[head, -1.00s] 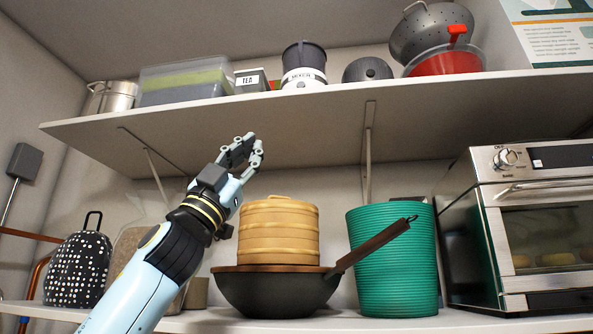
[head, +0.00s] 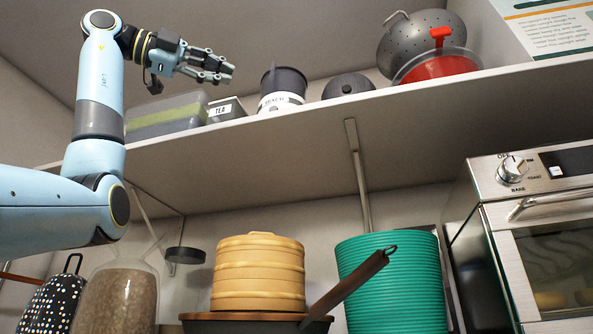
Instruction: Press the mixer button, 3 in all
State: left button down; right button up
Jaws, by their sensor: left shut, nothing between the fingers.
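The mixer (head: 283,89) stands on the upper shelf in the head view, a white base with a dark top. Lettering shows on its base; I cannot make out a button. My left gripper (head: 228,74) is shut and empty. It is raised above the shelf, to the left of the mixer, with its fingers pointing right toward it. A gap shows between the fingertips and the mixer in the picture. My right gripper is not in view.
On the upper shelf (head: 300,131), a clear container (head: 166,116) and a TEA box (head: 226,109) stand left of the mixer. A dark round pot (head: 347,86), a colander (head: 424,42) and a red bowl (head: 437,66) stand right. Below are a steamer (head: 259,272), a green bin (head: 392,283) and an oven (head: 540,240).

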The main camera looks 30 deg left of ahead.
aim_at(273, 109)
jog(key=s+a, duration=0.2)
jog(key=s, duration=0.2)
pick_arm(q)
jog(key=shift+y, duration=0.3)
jog(key=w+d+p, duration=0.1)
jog(key=w, duration=0.2)
jog(key=w+d+p, duration=0.1)
jog(key=w+p, duration=0.1)
jog(key=w, duration=0.2)
jog(key=w+d+p, duration=0.1)
jog(key=w, duration=0.3)
jog(key=shift+w+d+p, duration=0.1)
jog(key=shift+p, duration=0.3)
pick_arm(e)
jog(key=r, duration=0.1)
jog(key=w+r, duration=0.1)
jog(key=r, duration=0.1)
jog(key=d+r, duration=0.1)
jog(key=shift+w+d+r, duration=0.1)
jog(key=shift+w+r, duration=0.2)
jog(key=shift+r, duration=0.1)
pick_arm(q)
jog(key=shift+d+r, duration=0.1)
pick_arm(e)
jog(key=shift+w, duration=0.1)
